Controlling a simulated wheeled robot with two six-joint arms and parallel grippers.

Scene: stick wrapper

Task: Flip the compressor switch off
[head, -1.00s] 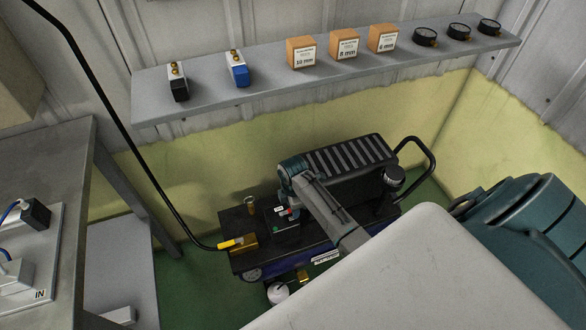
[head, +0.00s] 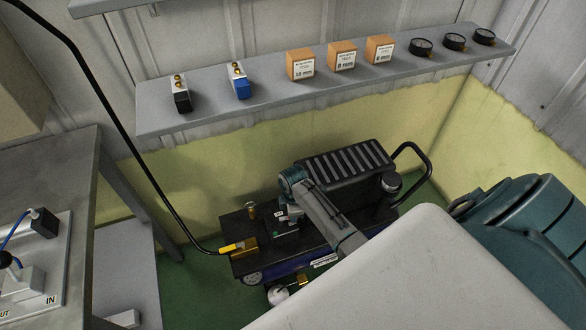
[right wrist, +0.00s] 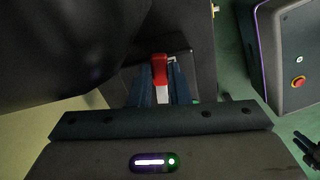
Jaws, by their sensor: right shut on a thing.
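The compressor (head: 345,166) stands on the green floor below the shelf, with a black ribbed top and a black handle. Its small black switch box (head: 284,229) sits near the left of its top. My right gripper (head: 287,208) is at this box and hides most of it in the head view. In the right wrist view a red switch (right wrist: 160,68) with a white lower part stands between the fingers of my right gripper (right wrist: 160,92), which is shut on it. A dark shape cut off at the right wrist view's edge may be my left gripper (right wrist: 305,147).
A black hose with a yellow-ended brass fitting (head: 238,247) meets the compressor's left end. A grey shelf (head: 215,112) above holds valves, boxes and gauges (head: 421,47). A grey table (head: 80,215) with a fitted panel stands at left.

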